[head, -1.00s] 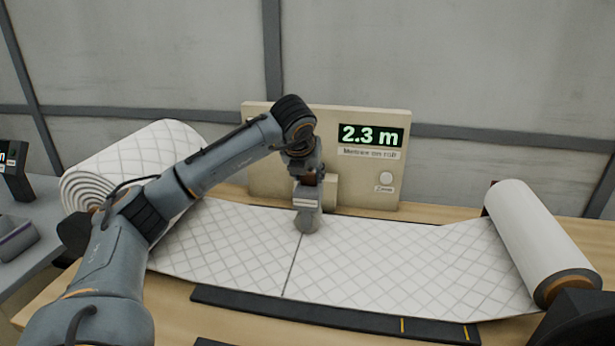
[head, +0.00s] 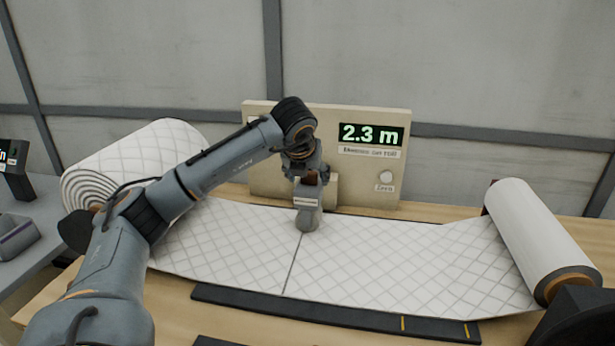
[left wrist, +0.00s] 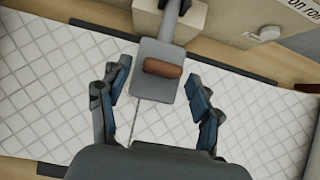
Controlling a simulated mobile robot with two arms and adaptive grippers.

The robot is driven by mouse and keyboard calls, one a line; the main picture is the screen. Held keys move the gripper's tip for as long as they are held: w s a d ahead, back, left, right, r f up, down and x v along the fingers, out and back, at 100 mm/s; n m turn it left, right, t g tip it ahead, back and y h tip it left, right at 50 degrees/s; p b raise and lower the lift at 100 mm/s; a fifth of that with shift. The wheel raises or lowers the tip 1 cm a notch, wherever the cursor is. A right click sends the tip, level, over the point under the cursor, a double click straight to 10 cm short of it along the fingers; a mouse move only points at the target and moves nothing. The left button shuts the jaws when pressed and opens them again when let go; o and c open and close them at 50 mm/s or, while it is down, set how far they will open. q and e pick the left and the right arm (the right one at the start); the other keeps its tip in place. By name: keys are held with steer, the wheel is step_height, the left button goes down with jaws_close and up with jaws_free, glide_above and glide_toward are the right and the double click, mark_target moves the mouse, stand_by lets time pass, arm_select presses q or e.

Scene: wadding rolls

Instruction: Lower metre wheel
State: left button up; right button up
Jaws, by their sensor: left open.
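The metre wheel's grey arm (left wrist: 150,90), with a brown grip (left wrist: 163,68) across it, reaches out from a beige mount over the white quilted wadding (head: 390,265). My left gripper (left wrist: 157,78) is open, with one finger on each side of the grey arm and grip, apart from them. I cannot tell whether the wheel touches the wadding. The panel's display (head: 371,135) reads 2.3 m. My right gripper is not in view.
A thick wadding roll (head: 130,160) lies at left and a white roll (head: 540,235) at right, with the sheet stretched between them. A Zero button (head: 386,178) is on the panel. A dark strip (head: 330,315) runs along the front. A grey side table (head: 30,260) stands at far left.

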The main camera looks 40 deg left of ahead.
arm_select(q)
steer(key=v, duration=1.2)
steer(key=shift+d, duration=0.1)
